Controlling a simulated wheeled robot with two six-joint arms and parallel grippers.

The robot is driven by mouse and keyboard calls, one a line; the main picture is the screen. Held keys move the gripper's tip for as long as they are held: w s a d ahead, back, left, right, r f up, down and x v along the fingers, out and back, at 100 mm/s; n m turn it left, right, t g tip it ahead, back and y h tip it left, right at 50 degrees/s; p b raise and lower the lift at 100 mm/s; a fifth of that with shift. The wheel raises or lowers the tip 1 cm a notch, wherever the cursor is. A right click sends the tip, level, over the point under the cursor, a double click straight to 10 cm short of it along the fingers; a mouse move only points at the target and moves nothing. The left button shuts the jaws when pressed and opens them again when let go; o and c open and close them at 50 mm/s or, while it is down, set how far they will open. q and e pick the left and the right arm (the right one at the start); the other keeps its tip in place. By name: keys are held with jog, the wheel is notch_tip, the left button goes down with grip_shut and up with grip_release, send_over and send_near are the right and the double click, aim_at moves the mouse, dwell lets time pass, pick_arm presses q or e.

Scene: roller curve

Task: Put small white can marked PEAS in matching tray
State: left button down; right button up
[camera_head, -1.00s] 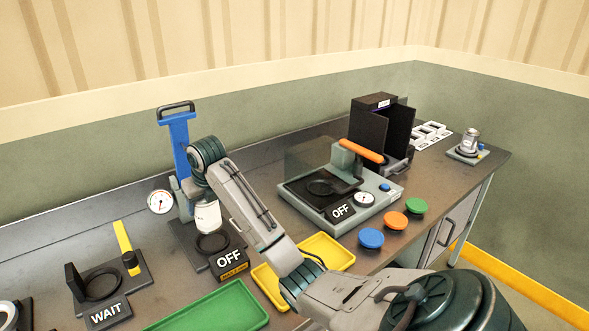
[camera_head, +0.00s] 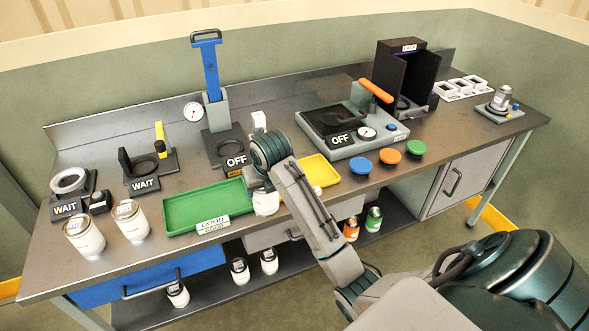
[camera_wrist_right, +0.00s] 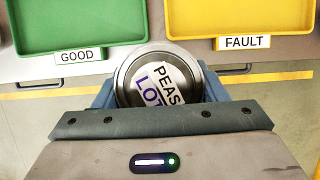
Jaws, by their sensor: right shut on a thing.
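The small white can (camera_head: 266,203) hangs in my right gripper (camera_head: 262,186) in front of the table edge, between the green and yellow trays. In the right wrist view its lid (camera_wrist_right: 158,80) reads PEAS and LOT, and blue fingers (camera_wrist_right: 158,100) grip it on both sides. The green tray (camera_head: 205,206) is marked GOOD and looks empty. The yellow tray (camera_head: 318,172) is partly hidden by my right arm; its label reads FAULT in the right wrist view (camera_wrist_right: 243,42). My left gripper is not in view.
Two white cans (camera_head: 130,222) stand left of the green tray. WAIT stations (camera_head: 150,168), a blue-handled press (camera_head: 211,95) and an OFF machine (camera_head: 350,125) line the table. Blue, orange and green buttons (camera_head: 389,157) are at right. More cans (camera_head: 240,270) stand on the lower shelf.

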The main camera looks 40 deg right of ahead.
jog(key=w+d+f+p, duration=0.1)
jog(key=w+d+p, duration=0.1)
jog(key=w+d, duration=0.1)
jog(key=w+d+f+p, duration=0.1)
jog(key=w+d+p, duration=0.2)
jog(key=w+d, duration=0.1)
jog(key=w+d+f+p, duration=0.2)
jog(key=w+d, duration=0.1)
jog(key=shift+w+d+f, duration=0.1)
jog(key=shift+w+d, duration=0.05)
jog(key=shift+d, duration=0.2)
jog(key=shift+f, duration=0.4)
jog(key=shift+f, duration=0.1)
jog(key=o, duration=1.3)
jog(key=shift+c, duration=0.2)
